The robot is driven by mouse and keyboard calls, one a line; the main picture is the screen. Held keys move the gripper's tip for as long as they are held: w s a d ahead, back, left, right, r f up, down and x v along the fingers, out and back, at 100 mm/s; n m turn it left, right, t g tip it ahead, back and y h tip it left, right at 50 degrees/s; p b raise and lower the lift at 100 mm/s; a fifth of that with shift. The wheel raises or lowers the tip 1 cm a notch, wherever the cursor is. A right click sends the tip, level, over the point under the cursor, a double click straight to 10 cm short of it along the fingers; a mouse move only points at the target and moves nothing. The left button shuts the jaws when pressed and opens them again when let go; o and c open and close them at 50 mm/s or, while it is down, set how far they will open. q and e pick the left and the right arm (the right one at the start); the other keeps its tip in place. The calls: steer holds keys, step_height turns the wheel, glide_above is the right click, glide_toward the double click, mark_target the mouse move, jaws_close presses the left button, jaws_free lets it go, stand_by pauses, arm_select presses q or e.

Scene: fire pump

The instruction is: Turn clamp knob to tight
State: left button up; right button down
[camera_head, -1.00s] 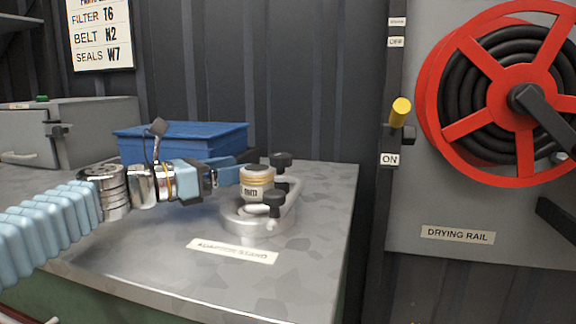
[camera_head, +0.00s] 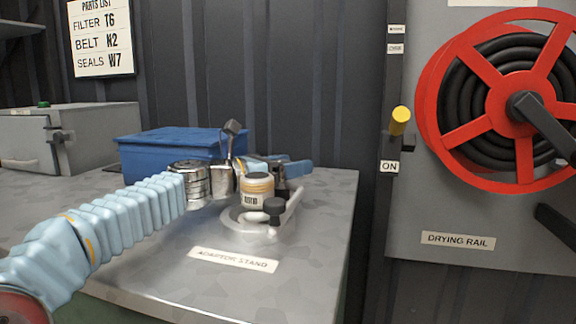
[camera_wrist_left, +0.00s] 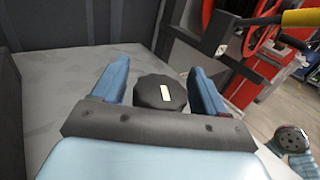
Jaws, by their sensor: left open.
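The adaptor stand (camera_head: 243,236) is a round metal base on the bench, with a curved metal arm and a cream-and-tan labelled cylinder (camera_head: 257,190) standing in it. A black clamp knob (camera_head: 274,207) at the front of the stand is in plain sight. My left gripper (camera_head: 295,168) is behind the cylinder, over the back of the stand, and hides most of the rear knob there. In the left wrist view, a black faceted knob (camera_wrist_left: 160,92) with a white mark lies between the open fingers of my left gripper (camera_wrist_left: 160,88), with a gap on each side.
A blue box (camera_head: 170,150) stands behind my left arm, with a grey case (camera_head: 60,135) farther left. A red hose reel (camera_head: 500,100) and a yellow-tipped lever (camera_head: 400,121) are on the right wall. The bench front, around the "ADAPTOR STAND" label (camera_head: 233,260), is clear.

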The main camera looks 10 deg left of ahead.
arm_select(q)
steer(key=c, duration=1)
steer(key=m+g+h+p, duration=0.2)
steer(key=p, duration=0.1)
steer(key=shift+r+g+h+p, duration=0.3)
steer(key=shift+r+g, duration=0.1)
steer(key=shift+s+d+f+m+g+h+p, duration=0.1)
steer(key=shift+s+f+m+g+h+p, duration=0.1)
steer(key=shift+m+g+h+p, duration=0.25)
steer(key=shift+m, duration=0.25)
steer(key=o, duration=1)
steer(key=shift+f+b, duration=0.1)
steer(key=shift+b, duration=0.2)
